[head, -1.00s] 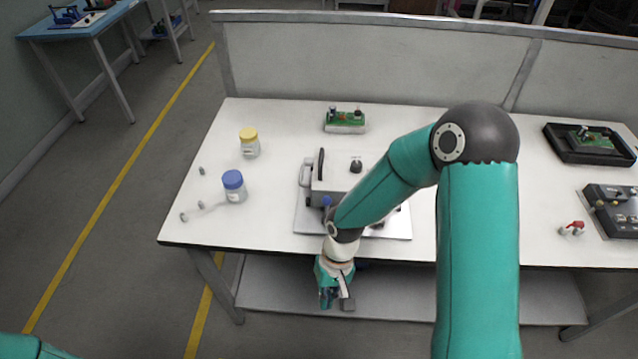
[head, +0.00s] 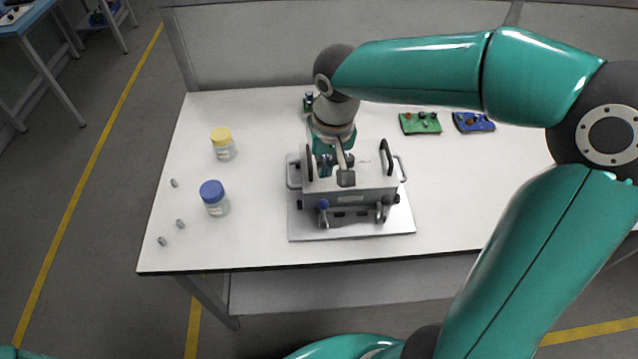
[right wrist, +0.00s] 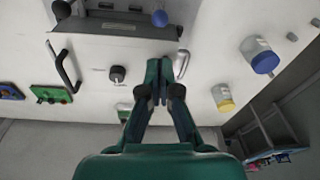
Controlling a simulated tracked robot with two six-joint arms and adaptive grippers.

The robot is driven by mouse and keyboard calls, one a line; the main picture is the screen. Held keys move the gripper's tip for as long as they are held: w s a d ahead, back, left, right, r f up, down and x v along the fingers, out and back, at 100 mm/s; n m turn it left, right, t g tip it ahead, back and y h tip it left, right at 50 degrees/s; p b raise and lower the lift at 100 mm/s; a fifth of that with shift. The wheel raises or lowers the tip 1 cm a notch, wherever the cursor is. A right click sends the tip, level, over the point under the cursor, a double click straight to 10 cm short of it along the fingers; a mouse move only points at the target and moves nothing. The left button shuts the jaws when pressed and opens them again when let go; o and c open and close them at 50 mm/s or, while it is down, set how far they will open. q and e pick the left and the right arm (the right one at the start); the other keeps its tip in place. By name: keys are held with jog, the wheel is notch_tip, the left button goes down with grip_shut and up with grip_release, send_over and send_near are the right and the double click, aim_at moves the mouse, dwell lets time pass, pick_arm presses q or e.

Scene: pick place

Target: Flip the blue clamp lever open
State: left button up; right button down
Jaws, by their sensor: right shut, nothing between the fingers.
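The blue clamp lever (head: 323,206) shows as a blue ball knob at the front left of a grey metal box (head: 352,186). The box sits on a silver base plate (head: 300,232). The knob also shows at the top of the right wrist view (right wrist: 160,18). My right gripper (head: 338,174) is shut and empty over the left part of the box, behind the blue knob and apart from it. Its closed fingers (right wrist: 160,72) point toward the box in the right wrist view. My left gripper is out of view.
A blue-capped jar (head: 214,198) and a yellow-capped jar (head: 223,145) stand left of the box. Green (head: 420,123) and blue (head: 474,122) boards lie behind right. The white table (head: 470,200) is clear at right.

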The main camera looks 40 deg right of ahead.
aim_at(320, 192)
jog(key=f, duration=0.3)
jog(key=w+f, duration=0.1)
jog(key=f, duration=0.6)
jog(key=shift+w, duration=0.2)
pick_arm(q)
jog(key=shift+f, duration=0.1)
